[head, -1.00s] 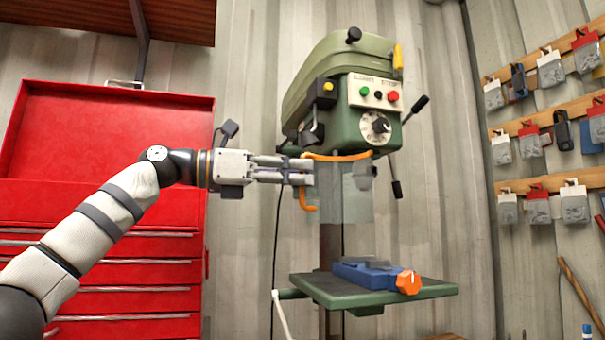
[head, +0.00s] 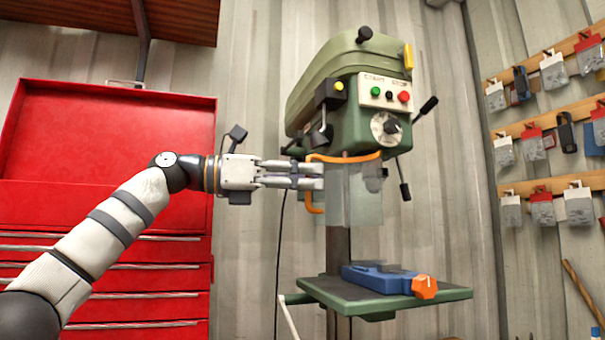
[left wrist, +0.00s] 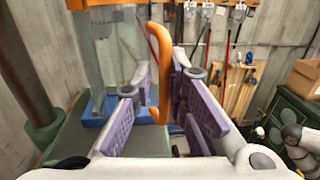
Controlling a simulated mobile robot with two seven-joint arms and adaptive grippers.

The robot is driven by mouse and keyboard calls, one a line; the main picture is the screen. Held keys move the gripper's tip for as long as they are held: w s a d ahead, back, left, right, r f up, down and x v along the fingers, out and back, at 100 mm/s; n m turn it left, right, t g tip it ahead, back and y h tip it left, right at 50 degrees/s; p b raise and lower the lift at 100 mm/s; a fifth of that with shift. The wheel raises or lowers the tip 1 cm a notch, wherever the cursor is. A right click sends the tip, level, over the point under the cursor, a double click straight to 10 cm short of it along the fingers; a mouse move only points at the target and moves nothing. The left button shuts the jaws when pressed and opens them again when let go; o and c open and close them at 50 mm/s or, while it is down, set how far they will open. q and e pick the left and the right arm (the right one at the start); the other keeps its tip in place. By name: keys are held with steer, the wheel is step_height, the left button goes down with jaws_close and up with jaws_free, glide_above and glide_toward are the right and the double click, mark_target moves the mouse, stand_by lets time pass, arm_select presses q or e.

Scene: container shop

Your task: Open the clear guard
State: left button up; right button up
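The clear guard (head: 354,195) hangs below the head of the green drill press (head: 350,95), edged on top by an orange frame. An orange handle (head: 314,200) runs down its left side. My left gripper (head: 318,176) is at this handle, with its fingers pointing right. In the left wrist view the handle (left wrist: 158,75) stands upright between the two purple-padded fingers, nearer the right one. A gap shows beside the handle, so the fingers look open around it. The clear panel (left wrist: 115,60) shows behind, to the left. My right gripper is not in view.
Below the guard is the drill table (head: 375,298) with a blue vise (head: 375,277) and orange knob. A red tool chest (head: 115,200) stands left, behind my left arm. Racks of hanging goods (head: 545,130) line the right wall.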

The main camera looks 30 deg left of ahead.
arm_select(q)
steer(key=shift+w+f, duration=0.2)
steer(key=shift+w, duration=0.05)
steer(key=shift+s, duration=0.1)
steer(key=v, duration=1.2)
steer(key=shift+r, duration=0.2)
